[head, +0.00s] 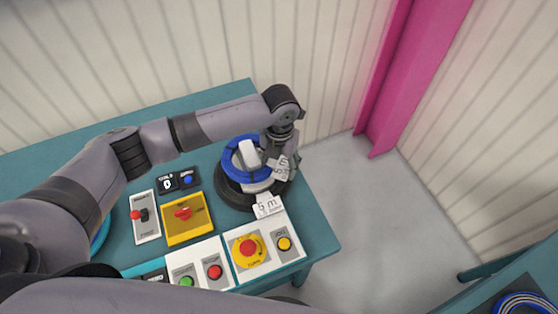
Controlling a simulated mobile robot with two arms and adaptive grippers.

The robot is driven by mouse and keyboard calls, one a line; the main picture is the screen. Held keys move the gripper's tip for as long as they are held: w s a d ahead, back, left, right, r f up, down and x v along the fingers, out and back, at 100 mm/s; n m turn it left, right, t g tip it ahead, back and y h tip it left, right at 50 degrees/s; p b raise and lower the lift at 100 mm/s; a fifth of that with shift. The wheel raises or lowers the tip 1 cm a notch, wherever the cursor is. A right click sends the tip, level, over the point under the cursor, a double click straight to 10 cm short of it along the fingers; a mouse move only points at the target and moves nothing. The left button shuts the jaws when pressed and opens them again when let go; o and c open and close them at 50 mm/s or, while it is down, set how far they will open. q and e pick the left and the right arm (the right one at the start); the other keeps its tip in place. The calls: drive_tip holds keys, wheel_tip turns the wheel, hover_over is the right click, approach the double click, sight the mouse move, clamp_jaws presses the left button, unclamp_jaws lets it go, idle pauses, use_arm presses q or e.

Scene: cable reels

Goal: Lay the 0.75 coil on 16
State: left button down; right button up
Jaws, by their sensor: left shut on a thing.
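A blue ring-shaped coil (233,173) is over the far right part of the teal table. My left gripper (272,161) is shut on its right side, reaching down from above. A white post (248,153) shows through the ring's opening. Below is a round reel stand with a dark base (232,196). I cannot tell whether the coil rests on the stand or hangs just above it. A white tag (282,167) is by the gripper and another tag (268,206) is at the stand's front; their print is not clearly readable. My right gripper is out of view.
On the teal table (318,238) are a red-lever switch (145,216), a yellow panel with a red knob (184,218), button boxes and a red-and-yellow stop button (248,250). A second table at bottom right bears a blue coil (526,304). A pink post (410,70) stands behind.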

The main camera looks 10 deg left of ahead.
use_arm(q)
drive_tip(key=shift+c, duration=2.2)
unclamp_jaws()
drive_tip(key=shift+c, duration=0.2)
drive_tip(key=o, duration=0.5)
drive_tip(key=shift+w+f, duration=0.1)
drive_tip(key=shift+a, duration=0.15)
